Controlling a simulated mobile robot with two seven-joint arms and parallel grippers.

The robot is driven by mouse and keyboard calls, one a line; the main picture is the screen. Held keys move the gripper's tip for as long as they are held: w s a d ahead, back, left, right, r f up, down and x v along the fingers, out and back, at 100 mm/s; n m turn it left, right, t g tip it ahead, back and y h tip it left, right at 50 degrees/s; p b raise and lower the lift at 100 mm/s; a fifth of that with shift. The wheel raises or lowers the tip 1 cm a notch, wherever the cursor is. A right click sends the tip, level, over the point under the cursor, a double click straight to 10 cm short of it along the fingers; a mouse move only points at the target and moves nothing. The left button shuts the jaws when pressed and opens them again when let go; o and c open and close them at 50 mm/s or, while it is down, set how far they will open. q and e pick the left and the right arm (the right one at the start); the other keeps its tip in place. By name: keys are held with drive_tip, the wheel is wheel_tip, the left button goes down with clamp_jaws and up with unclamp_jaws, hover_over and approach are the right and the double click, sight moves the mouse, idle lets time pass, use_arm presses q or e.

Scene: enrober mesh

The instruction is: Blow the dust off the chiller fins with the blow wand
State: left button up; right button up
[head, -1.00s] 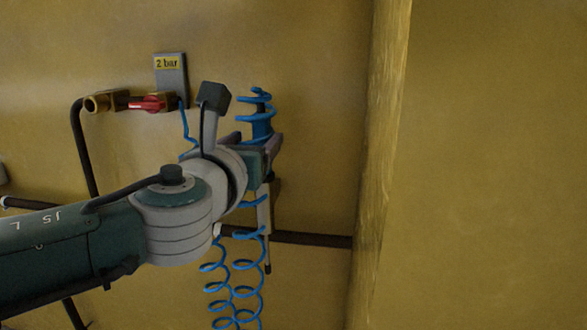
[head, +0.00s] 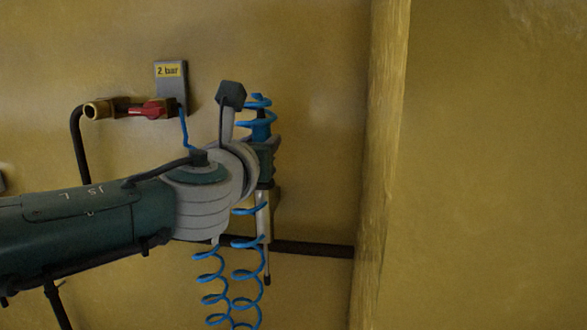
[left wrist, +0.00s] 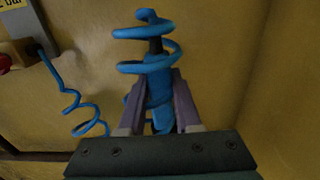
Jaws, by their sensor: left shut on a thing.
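The blow wand shows in the head view as a blue handle (head: 261,128) with a thin grey tube (head: 262,213) pointing down to a dark tip. In the left wrist view the blue handle (left wrist: 158,88) stands between the two fingers, with a coil of blue hose around its upper end. My left gripper (left wrist: 160,100) is shut on the handle; in the head view the gripper (head: 266,150) is partly hidden by my own wrist. The wand hangs close to upright in front of the yellow wall. The chiller fins are not in view. My right gripper is not in view.
A red-handled valve (head: 147,111) on a brass fitting and a grey "2 bar" plate (head: 171,85) are on the wall. Coiled blue hose (head: 243,275) hangs below the wrist. A dark horizontal pipe (head: 312,250) runs to a yellow wall edge (head: 385,160) on the right.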

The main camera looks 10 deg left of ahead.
use_arm(q)
clamp_jaws()
drive_tip(key=shift+r+p, duration=0.4)
drive_tip(key=shift+r, duration=0.1)
wheel_tip(320, 180, up, 51)
drive_tip(key=p, duration=3.8)
